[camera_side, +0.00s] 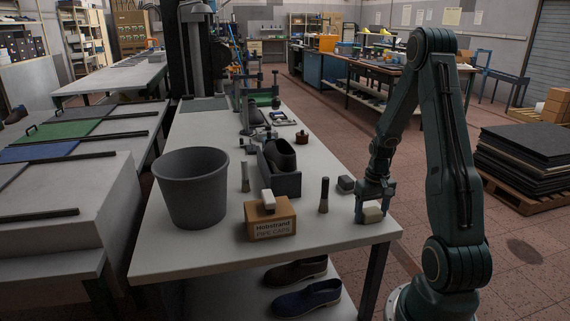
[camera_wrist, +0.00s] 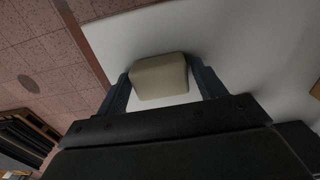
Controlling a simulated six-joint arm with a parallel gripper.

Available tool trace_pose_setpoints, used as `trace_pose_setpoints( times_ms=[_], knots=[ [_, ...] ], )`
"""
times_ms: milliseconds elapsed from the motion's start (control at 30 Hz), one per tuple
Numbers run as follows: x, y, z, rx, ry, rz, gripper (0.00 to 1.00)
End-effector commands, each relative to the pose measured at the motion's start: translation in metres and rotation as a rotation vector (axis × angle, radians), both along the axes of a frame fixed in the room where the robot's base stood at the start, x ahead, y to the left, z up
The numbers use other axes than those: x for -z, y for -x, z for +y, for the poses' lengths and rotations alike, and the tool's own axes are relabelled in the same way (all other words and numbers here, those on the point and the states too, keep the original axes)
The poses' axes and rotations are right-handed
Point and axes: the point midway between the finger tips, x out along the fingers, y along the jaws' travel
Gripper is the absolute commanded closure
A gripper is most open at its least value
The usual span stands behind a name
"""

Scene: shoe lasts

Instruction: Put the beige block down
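The beige block (camera_side: 372,214) is at the near right corner of the grey worktable (camera_side: 330,245), low over or on its top; I cannot tell if it touches. My gripper (camera_side: 373,208) points down over that corner with a finger on each side of the block. In the wrist view the block (camera_wrist: 159,78) sits between the two dark blue fingertips (camera_wrist: 160,82), which appear to meet its sides, so the gripper looks shut on it. The block's underside is hidden.
The table edge is close.

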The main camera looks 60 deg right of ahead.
Motion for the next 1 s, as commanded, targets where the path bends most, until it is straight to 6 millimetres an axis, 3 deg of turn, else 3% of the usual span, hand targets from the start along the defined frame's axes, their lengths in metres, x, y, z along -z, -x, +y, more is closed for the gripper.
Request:
trace_pose_setpoints(
  times_ms=[567, 767, 1000],
  knots=[
    [-0.008, 0.000, 0.000, 0.000, 0.001, -0.001, 0.22],
    [-0.028, -0.001, -0.001, 0.000, 0.003, -0.004, 0.22],
    [-0.066, -0.002, -0.003, 0.000, 0.004, -0.003, 0.22]
  ],
)
